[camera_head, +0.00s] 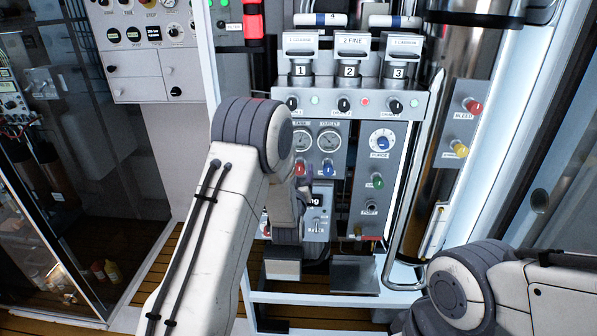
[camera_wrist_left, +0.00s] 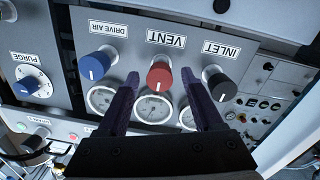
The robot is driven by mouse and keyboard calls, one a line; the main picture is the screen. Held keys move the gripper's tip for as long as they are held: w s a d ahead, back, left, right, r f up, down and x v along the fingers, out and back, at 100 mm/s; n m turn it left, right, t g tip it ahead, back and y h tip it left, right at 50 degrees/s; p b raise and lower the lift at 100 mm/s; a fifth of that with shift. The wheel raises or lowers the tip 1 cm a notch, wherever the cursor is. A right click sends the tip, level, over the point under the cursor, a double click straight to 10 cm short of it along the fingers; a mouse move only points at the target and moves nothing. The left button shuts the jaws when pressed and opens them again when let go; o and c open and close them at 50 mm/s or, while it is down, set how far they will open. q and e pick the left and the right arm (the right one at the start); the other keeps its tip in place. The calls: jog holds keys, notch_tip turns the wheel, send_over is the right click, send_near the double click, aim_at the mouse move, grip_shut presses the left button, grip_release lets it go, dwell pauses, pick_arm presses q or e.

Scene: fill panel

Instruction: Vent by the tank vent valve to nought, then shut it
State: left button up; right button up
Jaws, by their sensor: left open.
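The vent valve is a red knob (camera_wrist_left: 160,75) under an upside-down VENT label in the left wrist view. A pale mark shows on its face. In the head view the red knob (camera_head: 300,169) shows just past my left arm. My left gripper (camera_wrist_left: 160,73) is open, with one dark finger to each side of the red knob and no clear contact. Below the knob in the wrist view is a round gauge (camera_wrist_left: 152,107); its reading is too small to tell. Two gauges show in the head view, a left one (camera_head: 302,140) and a right one (camera_head: 329,140). My right gripper is out of view.
The blue drive air knob (camera_wrist_left: 94,66) and the black inlet knob (camera_wrist_left: 220,84) flank the red one. A purge dial (camera_head: 382,140) and green knob (camera_head: 377,181) are to the right. Farther right are red bleed (camera_head: 473,106) and yellow (camera_head: 460,150) knobs. A grey tray (camera_head: 354,275) juts out below.

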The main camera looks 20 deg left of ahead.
pick_arm(q)
jog(key=shift+w, duration=0.1)
grip_shut()
jog(key=shift+f+n+b, duration=0.15)
jog(key=shift+n+b, duration=0.35)
jog(key=shift+b, duration=0.25)
jog(key=n+b, duration=0.7)
jog(key=b, duration=0.2)
jog(key=n+b, duration=0.4)
jog(key=b, duration=0.1)
jog(key=shift+f+n+y, duration=0.25)
jog(key=shift+n+y, duration=0.05)
jog(key=shift+y, duration=0.1)
jog(key=n+b, duration=1.2)
jog(key=b, duration=0.3)
jog(key=shift+f+y+b, duration=0.1)
jog(key=shift+y+b, duration=0.2)
jog(key=shift+b, duration=0.05)
jog(key=shift+r+n+b, duration=0.2)
jog(key=shift+n+b, duration=1.2)
jog(key=shift+n, duration=0.2)
